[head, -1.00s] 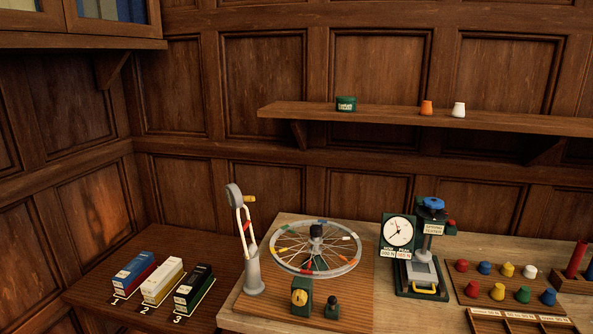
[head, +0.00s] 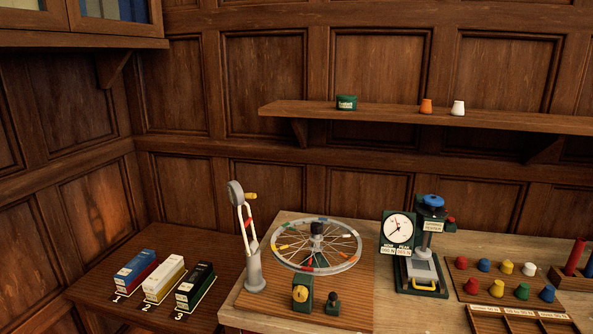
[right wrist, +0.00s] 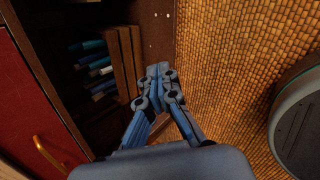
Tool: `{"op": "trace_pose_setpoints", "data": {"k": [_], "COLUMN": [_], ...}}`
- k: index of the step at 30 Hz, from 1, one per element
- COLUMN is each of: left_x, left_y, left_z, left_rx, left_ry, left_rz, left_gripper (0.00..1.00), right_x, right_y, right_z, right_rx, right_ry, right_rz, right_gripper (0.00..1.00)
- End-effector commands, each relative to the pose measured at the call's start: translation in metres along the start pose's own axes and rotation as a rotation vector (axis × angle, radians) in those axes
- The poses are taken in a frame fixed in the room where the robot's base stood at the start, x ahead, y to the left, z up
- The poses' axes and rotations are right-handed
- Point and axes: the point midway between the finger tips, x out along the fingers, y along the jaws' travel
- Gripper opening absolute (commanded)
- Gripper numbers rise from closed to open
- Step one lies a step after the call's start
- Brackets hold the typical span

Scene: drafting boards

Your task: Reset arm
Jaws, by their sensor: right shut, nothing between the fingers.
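Neither of my arms shows in the head view. My right gripper (right wrist: 158,72) is in the right wrist view, its blue-grey fingers together with nothing between them. It points away from the camera, between an open dark wooden cabinet (right wrist: 130,72) at the left and a floor of small tan tiles (right wrist: 225,70) at the right. My left gripper is not in any view.
The bench holds a spoked wheel (head: 350,263), a lever stand (head: 254,272), a dial gauge (head: 398,228), a press-like tester (head: 424,275) and a peg board (head: 470,285). Three boxes (head: 135,271) stand on the left table. A red door (right wrist: 35,110) and a grey rounded object (right wrist: 298,120) flank the gripper.

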Motion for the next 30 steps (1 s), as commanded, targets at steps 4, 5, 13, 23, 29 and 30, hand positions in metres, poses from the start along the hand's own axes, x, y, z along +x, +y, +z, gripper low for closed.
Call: {"op": "trace_pose_setpoints", "data": {"k": [4,5,13,23,29,30], "left_x": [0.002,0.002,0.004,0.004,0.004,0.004], "left_y": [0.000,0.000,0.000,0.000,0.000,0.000], "left_z": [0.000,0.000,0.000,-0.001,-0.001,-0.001], "left_rx": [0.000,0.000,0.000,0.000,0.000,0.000], "left_ry": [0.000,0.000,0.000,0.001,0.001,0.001], "left_rz": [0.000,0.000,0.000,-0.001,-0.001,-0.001], "left_gripper": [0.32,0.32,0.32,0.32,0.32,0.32], "right_x": [-0.001,-0.004,-0.051,-0.068,-0.068,-0.068], "right_y": [-0.114,-0.135,-0.278,-0.309,-0.309,-0.309], "right_z": [-0.035,-0.042,-0.093,-0.105,-0.105,-0.105], "right_rx": [0.446,0.537,1.194,1.356,1.356,1.356], "right_ry": [0.024,0.017,-0.144,-0.217,-0.217,-0.217], "right_rz": [-0.224,-0.268,-0.560,-0.620,-0.620,-0.620], "right_gripper": [0.00,0.00,0.00,0.00,0.00,0.00]}}
